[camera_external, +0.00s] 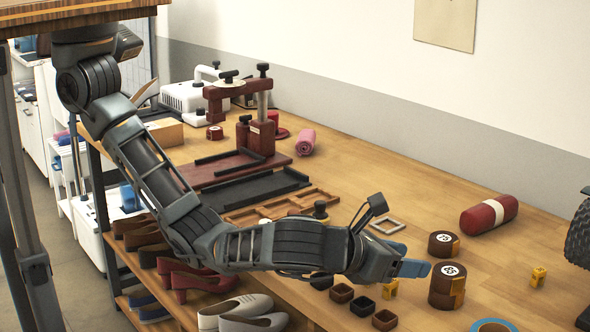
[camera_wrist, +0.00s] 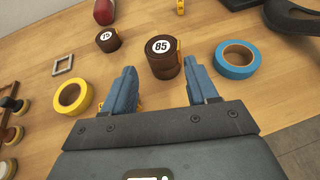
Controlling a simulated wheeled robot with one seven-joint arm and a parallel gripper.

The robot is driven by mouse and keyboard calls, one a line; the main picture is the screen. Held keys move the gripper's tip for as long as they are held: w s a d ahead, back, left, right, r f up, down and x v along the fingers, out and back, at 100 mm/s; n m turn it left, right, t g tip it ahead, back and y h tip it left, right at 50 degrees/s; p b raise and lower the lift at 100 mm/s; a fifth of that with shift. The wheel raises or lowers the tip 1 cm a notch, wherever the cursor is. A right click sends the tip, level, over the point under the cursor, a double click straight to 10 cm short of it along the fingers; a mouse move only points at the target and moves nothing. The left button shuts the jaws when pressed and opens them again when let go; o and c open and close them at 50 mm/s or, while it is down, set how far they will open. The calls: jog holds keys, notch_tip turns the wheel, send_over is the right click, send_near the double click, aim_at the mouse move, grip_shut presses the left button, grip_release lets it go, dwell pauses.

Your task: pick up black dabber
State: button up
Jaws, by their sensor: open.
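A dabber with a black knob and a yellowish base (camera_external: 320,210) stands at the right end of a wooden compartment tray (camera_external: 240,217) in the external view. What looks like the same dabber shows at the left edge of the wrist view (camera_wrist: 13,103). Other round-ended pieces lie below it there, partly cut off. My gripper (camera_external: 408,258) is open and empty above the table, to the right of the dabber and apart from it. In the wrist view its blue fingers (camera_wrist: 160,66) are spread, with a brown roll stack marked 85 (camera_wrist: 161,58) showing between and beyond them.
A second brown roll (camera_wrist: 108,40), a yellow tape ring (camera_wrist: 72,95), a blue tape ring (camera_wrist: 237,59) and a pale square frame (camera_wrist: 63,64) lie around. Small dark square cups (camera_external: 362,306) sit near the front edge. A red press (camera_external: 262,135) stands behind the tray.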

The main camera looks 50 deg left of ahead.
notch_tip(320, 180, up, 11)
jog(key=w+a+f+n+g+h+p, duration=0.1)
jog(key=w+a+f+n+g+p, duration=0.4)
jog(key=w+a+n, duration=0.65)
jog(key=w+a+f+n+g+h+p, duration=0.1)
jog(key=w+a+f+n+g+p, duration=0.4)
jog(key=n, duration=1.1)
jog(key=s+a+r+n+g+h+p, duration=0.1)
jog(key=a+r+n+g+h+p, duration=0.25)
jog(key=a+n, duration=1.05)
jog(key=a+r+n+g+h+p, duration=0.15)
jog(key=a+r+n+h, duration=0.4)
jog(key=a+n, duration=0.85)
send_near(318, 202)
jog(key=d, duration=0.1)
jog(key=d+f, duration=0.1)
jog(key=shift+w+d+f+g+b, duration=0.1)
jog(key=shift+w+d+g+b, duration=0.2)
jog(key=shift+g+b, duration=0.1)
jog(key=shift+f+x, duration=0.2)
jog(key=shift+x, duration=0.95)
jog(key=p+x, duration=0.1)
jog(key=x, duration=0.4)
jog(key=shift+d+f, duration=0.15)
jog(key=shift+f, duration=0.1)
